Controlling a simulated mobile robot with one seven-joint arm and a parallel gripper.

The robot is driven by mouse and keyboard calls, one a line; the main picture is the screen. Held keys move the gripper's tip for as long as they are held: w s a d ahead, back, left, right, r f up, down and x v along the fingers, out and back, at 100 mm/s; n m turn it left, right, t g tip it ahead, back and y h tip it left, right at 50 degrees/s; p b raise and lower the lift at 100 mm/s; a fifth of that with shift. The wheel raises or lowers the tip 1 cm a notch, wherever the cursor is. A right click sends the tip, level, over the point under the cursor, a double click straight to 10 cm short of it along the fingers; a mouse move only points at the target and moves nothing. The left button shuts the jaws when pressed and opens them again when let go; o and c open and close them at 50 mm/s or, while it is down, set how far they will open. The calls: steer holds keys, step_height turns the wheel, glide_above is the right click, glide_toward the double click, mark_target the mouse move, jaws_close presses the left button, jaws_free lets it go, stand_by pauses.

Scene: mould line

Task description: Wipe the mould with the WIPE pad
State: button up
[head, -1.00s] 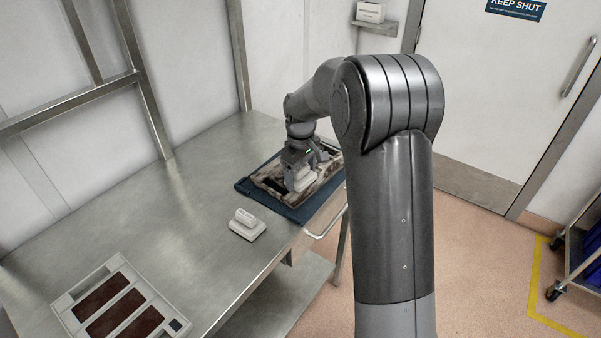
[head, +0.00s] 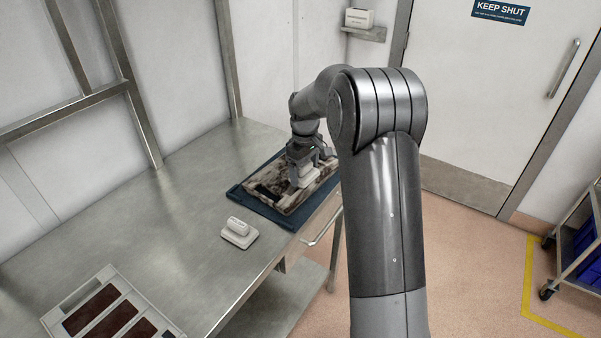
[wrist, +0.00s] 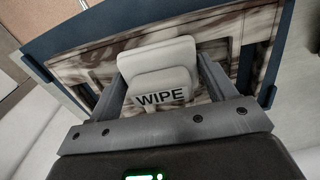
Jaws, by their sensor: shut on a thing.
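The mould (head: 270,185) is a flat frame with brown and pale smears, lying on a dark blue mat (head: 243,198) on the steel table. My gripper (head: 302,176) is over the right part of the mould, shut on the white WIPE pad (head: 309,176). In the wrist view the WIPE pad (wrist: 160,88) sits between the two fingers, its handle lettered WIPE towards me. The mould (wrist: 215,50) shows smeared beyond and beside the pad. The pad's underside is hidden, so I cannot tell whether it touches the mould.
A second white pad with a handle (head: 239,233) stands on the table in front of the mat. A pale tray (head: 62,312) with dark red-brown panels lies at the near left. A drawer handle (head: 322,222) juts from the table's right edge. The table's left middle is clear.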

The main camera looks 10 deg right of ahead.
steer(key=shift+w+d, duration=1.05)
steer(key=shift+d, duration=0.2)
steer(key=shift+w+d, duration=1.05)
steer(key=shift+d, duration=0.15)
steer(key=shift+s+a, duration=1.3)
steer(key=shift+a, duration=0.25)
steer(key=shift+s+a, duration=1.3)
steer(key=shift+a, duration=0.2)
steer(key=shift+s+a, duration=1.3)
steer(key=shift+a, duration=0.25)
steer(key=shift+w+d, duration=1.3)
steer(key=shift+d, duration=0.25)
steer(key=shift+w+d, duration=1.35)
steer(key=shift+d, duration=0.15)
steer(key=shift+w+d, duration=1.3)
steer(key=shift+d, duration=0.25)
steer(key=shift+w+a, duration=1.45)
steer(key=shift+w, duration=0.2)
steer(key=shift+w+a, duration=1.4)
steer(key=shift+w, duration=0.2)
